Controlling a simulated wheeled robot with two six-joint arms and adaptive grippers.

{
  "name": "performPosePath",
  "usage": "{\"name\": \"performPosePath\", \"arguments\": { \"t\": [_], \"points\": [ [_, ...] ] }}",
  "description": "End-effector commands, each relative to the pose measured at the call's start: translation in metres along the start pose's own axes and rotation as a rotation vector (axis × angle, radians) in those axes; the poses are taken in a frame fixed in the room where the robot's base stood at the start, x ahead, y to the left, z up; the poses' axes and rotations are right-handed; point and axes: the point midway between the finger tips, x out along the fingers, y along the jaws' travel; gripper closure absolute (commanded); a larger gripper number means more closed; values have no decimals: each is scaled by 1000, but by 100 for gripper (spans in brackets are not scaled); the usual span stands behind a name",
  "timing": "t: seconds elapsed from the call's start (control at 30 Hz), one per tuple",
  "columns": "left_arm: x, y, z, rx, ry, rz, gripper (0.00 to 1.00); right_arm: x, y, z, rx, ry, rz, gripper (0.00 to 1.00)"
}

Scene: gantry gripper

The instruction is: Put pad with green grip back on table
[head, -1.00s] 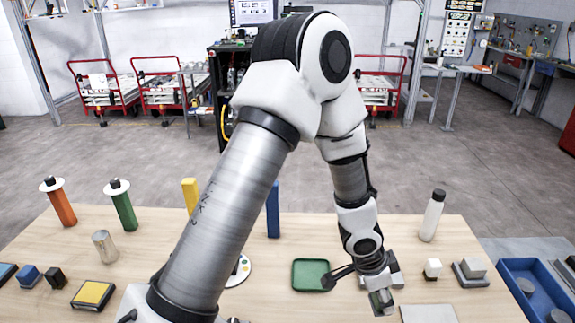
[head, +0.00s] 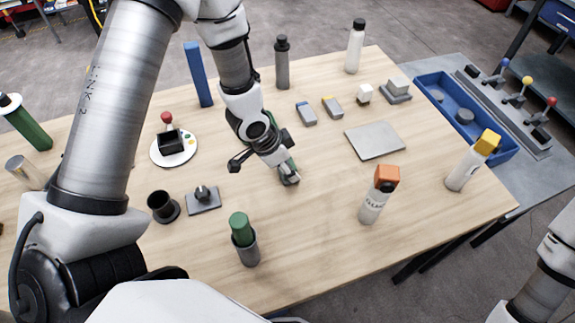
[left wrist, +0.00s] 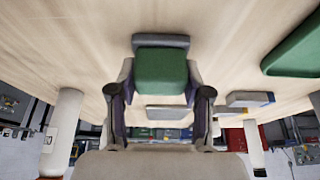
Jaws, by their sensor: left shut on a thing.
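My left gripper (head: 286,174) is over the front middle of the table (head: 330,220), with its fingers pointing down. It is shut on the pad with green grip. In the left wrist view the green grip (left wrist: 160,72) sits between the two fingers, and the pad's grey base (left wrist: 160,42) lies beyond it, on the table side. In the head view the fingers hide most of the pad. I cannot tell whether the base touches the table. My right gripper is out of view.
A green tray (left wrist: 297,48) lies close beside the pad. A grey plate (head: 375,141) and two small pads, one blue-tipped (head: 306,114) and one yellow-tipped (head: 333,107), lie behind and right. A grey holder (head: 246,250) with a green cylinder stands in front. Clear tabletop lies right of the gripper.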

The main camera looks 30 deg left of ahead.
Motion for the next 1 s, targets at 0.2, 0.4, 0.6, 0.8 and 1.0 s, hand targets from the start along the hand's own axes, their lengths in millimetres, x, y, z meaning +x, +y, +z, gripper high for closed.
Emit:
{"name": "performPosePath", "arguments": {
  "t": [0.2, 0.4, 0.6, 0.8, 1.0],
  "points": [
    [2, 0, 1, 0, 0, 0, 95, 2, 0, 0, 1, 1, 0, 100],
    [1, 0, 0, 0, 0, 0, 26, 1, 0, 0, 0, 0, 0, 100],
    [0, 0, 0, 0, 1, -1, 26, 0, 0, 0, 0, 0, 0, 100],
    [-23, -1, -2, -2, 5, -3, 26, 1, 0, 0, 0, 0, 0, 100],
    [-76, -2, -2, -3, 10, -5, 26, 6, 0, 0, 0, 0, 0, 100]
  ]
}}
